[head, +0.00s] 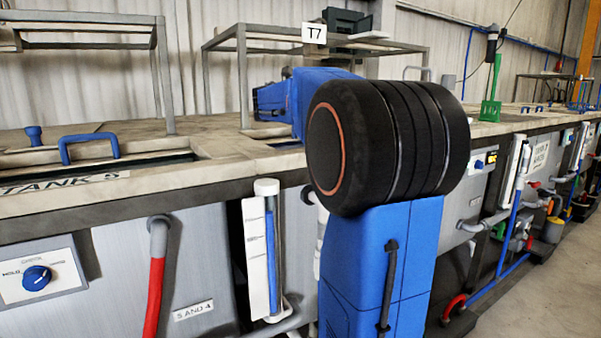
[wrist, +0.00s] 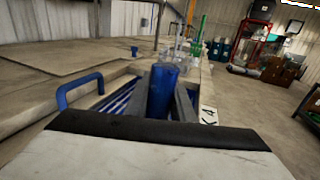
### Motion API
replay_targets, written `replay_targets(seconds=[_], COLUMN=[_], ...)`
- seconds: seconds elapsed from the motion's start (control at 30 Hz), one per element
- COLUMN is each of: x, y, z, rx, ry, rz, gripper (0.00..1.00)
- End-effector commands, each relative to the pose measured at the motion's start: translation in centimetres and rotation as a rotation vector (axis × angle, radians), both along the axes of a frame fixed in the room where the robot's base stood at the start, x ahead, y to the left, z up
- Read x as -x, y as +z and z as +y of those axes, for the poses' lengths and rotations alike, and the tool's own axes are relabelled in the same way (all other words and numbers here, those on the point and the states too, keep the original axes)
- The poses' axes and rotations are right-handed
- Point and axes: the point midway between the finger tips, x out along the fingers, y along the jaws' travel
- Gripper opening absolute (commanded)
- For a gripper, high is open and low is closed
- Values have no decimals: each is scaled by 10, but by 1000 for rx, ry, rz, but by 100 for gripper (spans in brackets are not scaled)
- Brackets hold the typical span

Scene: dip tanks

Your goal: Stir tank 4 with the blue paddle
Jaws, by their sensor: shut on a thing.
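In the wrist view my gripper (wrist: 170,92) is shut on the blue paddle (wrist: 160,90), whose upper part stands up between the fingers. Its lower end is hidden. The fingers are over or close to a long opening with blue slats (wrist: 118,98), beside a white label (wrist: 208,115) that ends in 4, taken as tank 4. Whether the paddle is down in the tank cannot be told.
A blue loop handle (wrist: 80,90) rises left of my gripper, and a small blue knob (wrist: 135,51) stands beyond. A green tool (head: 491,92) stands farther along the counter. Tank 5's label (head: 65,185) is at the left. A metal frame (head: 243,75) stands behind my arm.

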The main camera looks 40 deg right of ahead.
Motion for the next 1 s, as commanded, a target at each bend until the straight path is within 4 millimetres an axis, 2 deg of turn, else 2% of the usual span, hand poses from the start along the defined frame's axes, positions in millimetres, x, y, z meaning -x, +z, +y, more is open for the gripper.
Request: replay_targets(seconds=[0.23,0.47,1.0], x=[8,7,-57], y=[1,1,0], z=[-29,-38,-54], rx=[1,1,1], ry=[-2,1,2], rz=[-1,-1,-1], gripper=[0,0,0])
